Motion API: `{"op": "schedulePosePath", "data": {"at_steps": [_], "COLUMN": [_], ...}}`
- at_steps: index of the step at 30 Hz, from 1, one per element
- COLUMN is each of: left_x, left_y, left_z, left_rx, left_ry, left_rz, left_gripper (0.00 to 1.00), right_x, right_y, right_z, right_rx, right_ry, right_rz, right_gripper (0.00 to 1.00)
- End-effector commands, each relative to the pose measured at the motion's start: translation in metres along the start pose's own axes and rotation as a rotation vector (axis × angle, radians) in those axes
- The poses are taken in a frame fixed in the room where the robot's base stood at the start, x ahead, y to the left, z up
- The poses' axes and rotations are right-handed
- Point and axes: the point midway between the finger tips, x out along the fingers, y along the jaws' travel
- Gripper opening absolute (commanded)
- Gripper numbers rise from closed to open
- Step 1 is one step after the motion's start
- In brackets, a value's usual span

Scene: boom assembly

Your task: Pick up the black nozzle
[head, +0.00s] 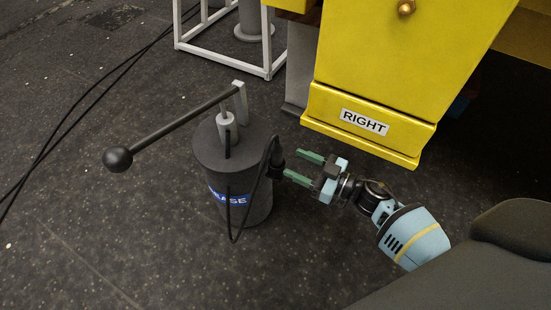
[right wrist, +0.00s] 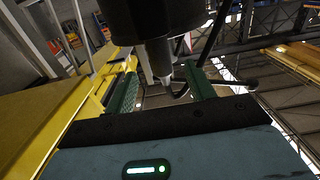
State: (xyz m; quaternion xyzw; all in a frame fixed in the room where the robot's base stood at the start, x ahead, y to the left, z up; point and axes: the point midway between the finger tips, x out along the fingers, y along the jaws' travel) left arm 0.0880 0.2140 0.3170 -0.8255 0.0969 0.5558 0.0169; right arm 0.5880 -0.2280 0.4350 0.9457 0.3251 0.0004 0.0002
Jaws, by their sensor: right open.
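A dark grey grease canister (head: 205,158) with a blue label stands on the floor in the head view. The black nozzle (head: 277,158) is at the canister's right side, at the end of a black hose. My right gripper (head: 293,164) is just right of the nozzle, its green fingers open and pointing at it. In the right wrist view, a black cylindrical body with a grey tip, apparently the nozzle (right wrist: 158,48), shows ahead between the open fingers (right wrist: 160,76). Contact cannot be told. My left gripper is not in view.
A lever with a black ball handle (head: 118,158) reaches left from the canister top. A yellow machine part (head: 390,70) labelled RIGHT stands close behind my right gripper. A white frame (head: 222,61) stands at the back. Cables lie on the floor at left. The front left floor is clear.

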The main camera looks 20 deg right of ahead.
Motion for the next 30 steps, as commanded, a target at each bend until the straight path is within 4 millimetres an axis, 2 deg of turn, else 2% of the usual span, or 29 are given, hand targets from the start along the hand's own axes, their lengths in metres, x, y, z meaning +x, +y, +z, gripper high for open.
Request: {"op": "schedulePosePath", "data": {"at_steps": [3,11,21,30], "left_x": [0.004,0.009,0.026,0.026], "left_y": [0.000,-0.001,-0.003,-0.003], "left_z": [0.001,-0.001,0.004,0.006], "left_rx": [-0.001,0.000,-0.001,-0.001], "left_ry": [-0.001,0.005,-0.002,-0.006], "left_rz": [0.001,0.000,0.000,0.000], "left_gripper": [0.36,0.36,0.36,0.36], "right_x": [0.013,0.024,0.065,0.068], "right_y": [0.000,0.000,0.000,0.000], "right_z": [0.001,0.001,0.000,-0.002], "right_rx": [0.001,0.000,0.001,0.000], "right_ry": [0.002,0.002,0.001,0.000], "right_rz": [-0.001,0.000,0.000,0.000], "right_gripper": [0.54,0.54,0.54,0.53]}}
